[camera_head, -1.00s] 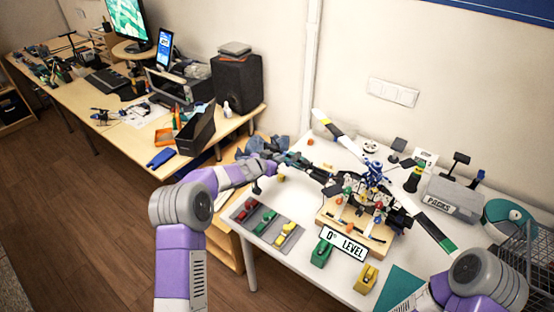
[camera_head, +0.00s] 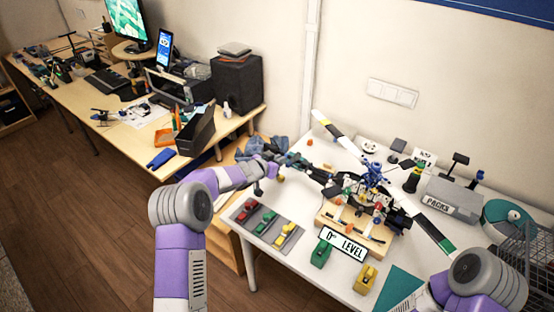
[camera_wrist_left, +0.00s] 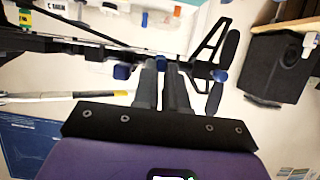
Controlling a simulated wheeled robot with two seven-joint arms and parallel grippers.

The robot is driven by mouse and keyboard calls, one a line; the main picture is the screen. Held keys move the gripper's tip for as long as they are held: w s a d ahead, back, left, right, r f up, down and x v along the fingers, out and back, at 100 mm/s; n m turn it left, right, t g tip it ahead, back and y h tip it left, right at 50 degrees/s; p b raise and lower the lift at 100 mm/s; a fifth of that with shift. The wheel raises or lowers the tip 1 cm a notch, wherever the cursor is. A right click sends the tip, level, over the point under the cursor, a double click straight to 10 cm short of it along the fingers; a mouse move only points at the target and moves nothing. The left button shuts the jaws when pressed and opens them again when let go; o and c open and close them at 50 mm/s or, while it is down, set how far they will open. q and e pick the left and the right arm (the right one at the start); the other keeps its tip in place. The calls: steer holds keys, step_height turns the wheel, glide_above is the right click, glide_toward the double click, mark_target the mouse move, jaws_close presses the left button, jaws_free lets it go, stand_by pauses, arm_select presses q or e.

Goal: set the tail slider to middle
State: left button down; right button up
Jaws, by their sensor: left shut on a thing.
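The model helicopter (camera_head: 372,182) stands on a wooden base (camera_head: 335,216) on the white table, its tail pointing left. My left gripper (camera_head: 318,172) is at the tail boom. The left wrist view shows the dark boom (camera_wrist_left: 85,45) crossing just beyond the fingers. The left fingers (camera_wrist_left: 162,66) are close together, shut on a small blue piece (camera_wrist_left: 162,61) on the boom. This may be the tail slider; the fingers partly hide it.
A sign reading "0° LEVEL" (camera_head: 343,244) stands at the base's front. A grey tray (camera_head: 247,205) with red, green and yellow pieces lies left of it. Green (camera_head: 320,253) and yellow (camera_head: 365,279) blocks are in front. A grey case (camera_head: 450,196) is at the right.

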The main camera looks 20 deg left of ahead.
arm_select(q)
steer(key=c, duration=1.2)
jaws_free()
steer(key=shift+o, duration=0.2)
steer(key=shift+a, duration=0.1)
